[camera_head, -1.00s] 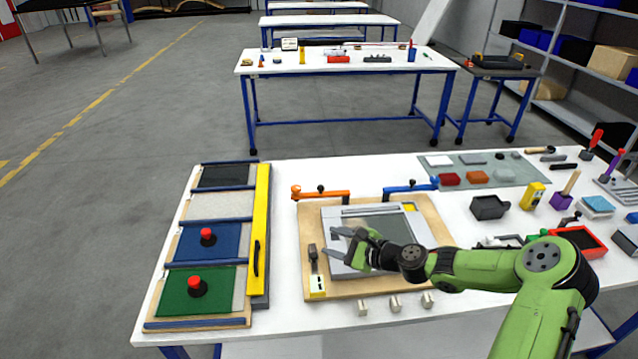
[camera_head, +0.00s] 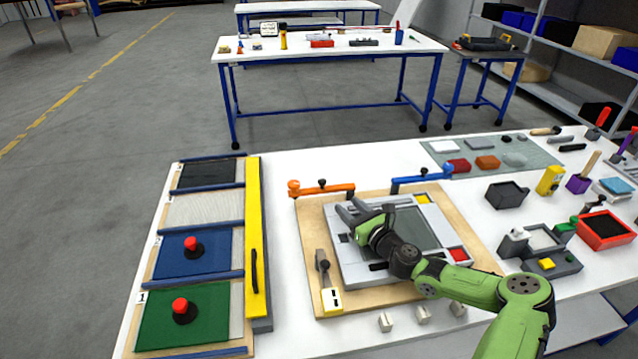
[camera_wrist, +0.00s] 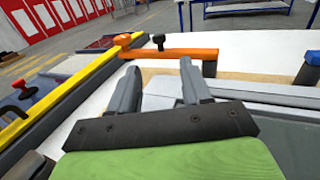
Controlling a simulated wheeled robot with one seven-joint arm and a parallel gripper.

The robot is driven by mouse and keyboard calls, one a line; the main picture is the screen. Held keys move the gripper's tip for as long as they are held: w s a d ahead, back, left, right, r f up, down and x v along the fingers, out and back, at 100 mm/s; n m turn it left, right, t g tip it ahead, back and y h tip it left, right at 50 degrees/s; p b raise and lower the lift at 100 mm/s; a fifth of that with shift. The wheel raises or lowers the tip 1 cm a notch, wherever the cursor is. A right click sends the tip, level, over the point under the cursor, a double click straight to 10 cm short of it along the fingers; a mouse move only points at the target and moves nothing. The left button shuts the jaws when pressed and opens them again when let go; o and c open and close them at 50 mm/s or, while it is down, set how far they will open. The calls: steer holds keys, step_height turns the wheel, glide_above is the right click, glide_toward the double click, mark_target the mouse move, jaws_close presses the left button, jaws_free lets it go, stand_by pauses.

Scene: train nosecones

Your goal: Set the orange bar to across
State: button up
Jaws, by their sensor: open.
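The orange bar (camera_head: 325,190) lies at the back left of the wooden board (camera_head: 312,222), running left to right, with a round orange end at its left and a black knob (camera_head: 322,183) on top. In the wrist view the orange bar (camera_wrist: 185,53) crosses ahead of the fingertips, and its black knob (camera_wrist: 158,40) stands near its middle. My gripper (camera_head: 352,211) is open and empty, over the back left part of the grey panel, close in front of the bar. The wrist view shows the two fingers (camera_wrist: 160,80) apart, pointing toward the bar. I cannot tell whether they touch it.
A blue bar (camera_head: 422,180) with a knob lies right of the orange one. A black lever (camera_head: 323,265) stands at the board's left. The yellow rail (camera_head: 258,225) and coloured panels with red knobs are further left.

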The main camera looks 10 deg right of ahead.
mark_target(325, 184)
steer(key=b+x, duration=0.1)
steer(key=x, duration=1.3)
steer(key=shift+r+b, duration=0.1)
steer(key=shift+b, duration=0.2)
steer(key=shift+s, duration=0.1)
steer(key=shift+c, duration=0.4)
jaws_close()
